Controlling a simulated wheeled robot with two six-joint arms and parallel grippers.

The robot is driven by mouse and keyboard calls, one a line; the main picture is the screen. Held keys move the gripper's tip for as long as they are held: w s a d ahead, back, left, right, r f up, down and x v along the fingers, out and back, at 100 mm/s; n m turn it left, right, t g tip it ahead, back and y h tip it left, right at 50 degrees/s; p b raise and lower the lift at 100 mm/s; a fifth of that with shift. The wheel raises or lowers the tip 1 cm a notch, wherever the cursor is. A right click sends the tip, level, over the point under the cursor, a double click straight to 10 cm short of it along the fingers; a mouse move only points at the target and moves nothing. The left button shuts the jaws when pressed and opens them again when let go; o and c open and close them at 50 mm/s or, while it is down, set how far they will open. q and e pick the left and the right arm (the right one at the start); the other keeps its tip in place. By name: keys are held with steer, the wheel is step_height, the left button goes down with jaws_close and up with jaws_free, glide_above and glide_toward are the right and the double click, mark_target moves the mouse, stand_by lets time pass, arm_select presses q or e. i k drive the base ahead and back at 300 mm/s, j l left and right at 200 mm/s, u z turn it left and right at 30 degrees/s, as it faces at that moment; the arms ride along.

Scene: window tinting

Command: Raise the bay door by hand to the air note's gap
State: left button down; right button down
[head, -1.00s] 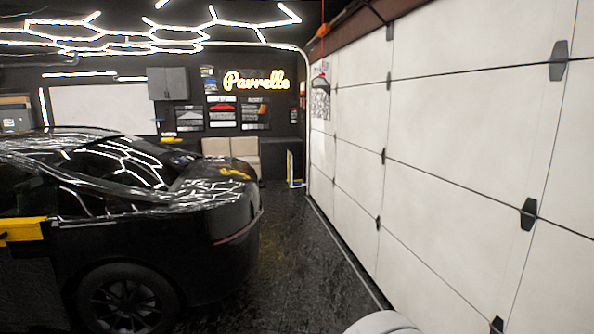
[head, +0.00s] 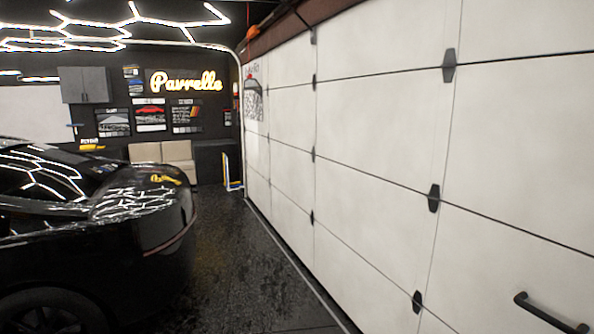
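The white sectional bay door (head: 380,130) fills the right half of the head view. Its bottom edge appears to meet the floor, with no gap that I can see. A dark bar handle (head: 551,313) is fixed to the door low at the right. A sheet with print and a dark picture (head: 253,98) is on the far end of the door; I cannot read it or tell whether it is the air note. Neither of my grippers is in view.
A black car (head: 95,235) stands at the left. A strip of dark, shiny floor (head: 235,270) lies clear between the car and the door. At the back are a beige seat (head: 162,153), a grey cabinet (head: 84,85) and a lit sign (head: 186,82).

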mark_target(424, 202)
steer(key=i+l+z, duration=0.2)
steer(key=i+l, duration=0.4)
steer(key=l, duration=0.25)
steer(key=i+l+z, duration=0.2)
steer(key=i+l, duration=0.4)
steer(key=l, duration=0.2)
